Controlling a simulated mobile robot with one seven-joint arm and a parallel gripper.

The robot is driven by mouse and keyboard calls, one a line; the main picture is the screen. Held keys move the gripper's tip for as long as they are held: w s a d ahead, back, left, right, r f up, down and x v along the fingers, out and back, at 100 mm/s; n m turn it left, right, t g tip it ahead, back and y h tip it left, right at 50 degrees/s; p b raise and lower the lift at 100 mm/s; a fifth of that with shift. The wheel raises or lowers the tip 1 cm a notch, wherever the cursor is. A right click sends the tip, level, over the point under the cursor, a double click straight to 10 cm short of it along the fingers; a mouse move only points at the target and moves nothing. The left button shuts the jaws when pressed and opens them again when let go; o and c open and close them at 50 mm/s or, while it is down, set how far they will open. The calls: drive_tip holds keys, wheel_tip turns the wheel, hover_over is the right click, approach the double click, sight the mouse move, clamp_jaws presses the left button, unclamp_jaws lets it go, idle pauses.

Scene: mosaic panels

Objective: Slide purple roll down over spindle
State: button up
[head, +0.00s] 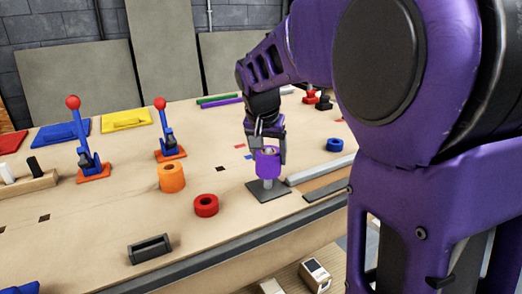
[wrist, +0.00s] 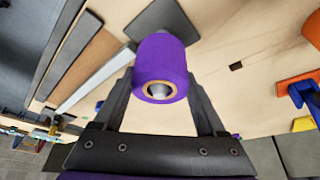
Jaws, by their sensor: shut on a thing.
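The purple roll (head: 267,165) is upright at the spindle (head: 268,183), a grey post on a dark square base plate (head: 280,194). Bare post shows between the roll's lower end and the plate, so the roll sits raised above the base. In the wrist view, the roll (wrist: 162,62) shows a brown core ring with a grey metal tip inside its hole, so it appears to be around the post. My gripper (head: 268,154) comes from above and is shut on the roll, a finger on each side. The base plate (wrist: 155,16) shows partly behind the roll in the wrist view.
An orange roll (head: 171,178), a red roll (head: 206,205) and a blue roll (head: 334,145) stand on the table around the spindle. Two red-knobbed levers (head: 85,145) (head: 166,135) are at left. A grey bar (head: 320,168) lies close right of the base plate.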

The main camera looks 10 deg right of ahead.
drive_tip(key=shift+f+b, duration=0.4)
drive_tip(key=shift+f, duration=1.8)
drive_tip(key=o, duration=1.4)
